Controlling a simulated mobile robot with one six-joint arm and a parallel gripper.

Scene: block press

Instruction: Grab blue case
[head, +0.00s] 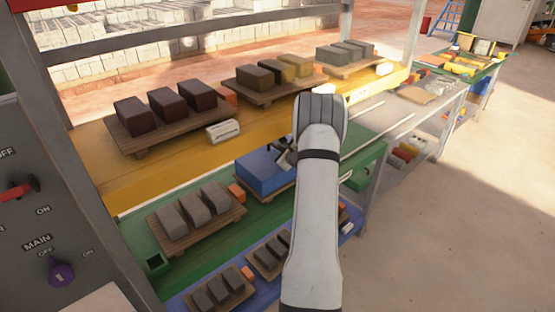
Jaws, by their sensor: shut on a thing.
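The blue case (258,175) sits on the green shelf, left of my forearm. Its right part is hidden behind my arm. My gripper (284,158) shows as dark fingers at the top right of the case. It is shut on the case, though my wrist hides most of the grip. I cannot tell whether the case is lifted off the shelf.
A yellow shelf (150,181) above holds wooden pallets of dark red, tan and grey blocks. Pallets of grey blocks stand on the green shelf (138,232) and the blue shelf below. A grey switch panel (40,215) stands at left. Open floor lies at right.

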